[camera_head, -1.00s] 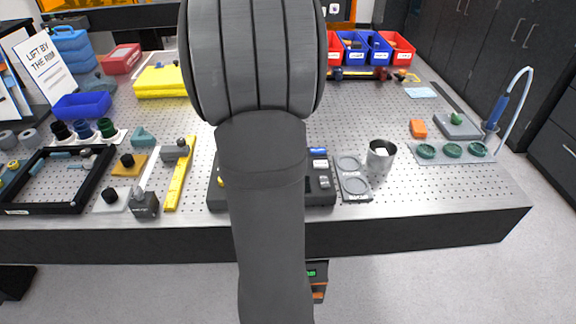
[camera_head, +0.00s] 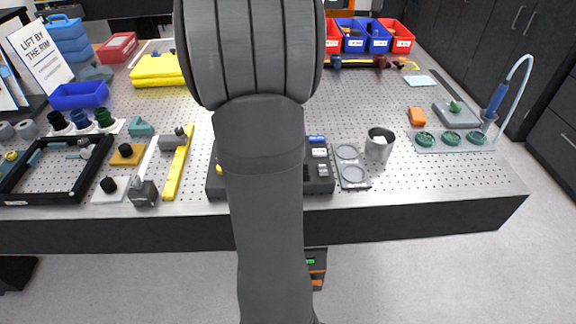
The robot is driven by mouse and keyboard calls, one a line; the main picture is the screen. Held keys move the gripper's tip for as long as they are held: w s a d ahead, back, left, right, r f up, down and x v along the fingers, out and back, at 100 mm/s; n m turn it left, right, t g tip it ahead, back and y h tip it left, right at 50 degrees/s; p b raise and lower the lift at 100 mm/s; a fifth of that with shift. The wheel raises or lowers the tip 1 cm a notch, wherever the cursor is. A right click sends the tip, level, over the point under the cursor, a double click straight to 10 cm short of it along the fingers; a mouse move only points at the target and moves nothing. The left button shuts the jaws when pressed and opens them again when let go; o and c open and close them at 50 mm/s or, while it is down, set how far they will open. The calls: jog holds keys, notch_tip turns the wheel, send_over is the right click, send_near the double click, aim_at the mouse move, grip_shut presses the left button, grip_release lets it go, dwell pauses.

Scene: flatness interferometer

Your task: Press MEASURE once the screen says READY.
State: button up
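A dark instrument (camera_head: 318,184) sits at the middle of the table's front edge, mostly hidden behind my arm. On its visible right side are a blue button or label (camera_head: 317,139) and several small light keys (camera_head: 320,160); their lettering is too small to read. I cannot tell which one is MEASURE. No readable screen shows, and no READY text is visible. My gripper is not in view; my large dark arm link fills the centre.
A grey two-ring tray (camera_head: 353,186) and a metal cup (camera_head: 379,144) stand right of the instrument. A yellow bar (camera_head: 178,165), a black frame (camera_head: 14,199) and small mounts are at the left. Green discs (camera_head: 452,137) lie at the right. Coloured bins (camera_head: 377,42) stand at the back.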

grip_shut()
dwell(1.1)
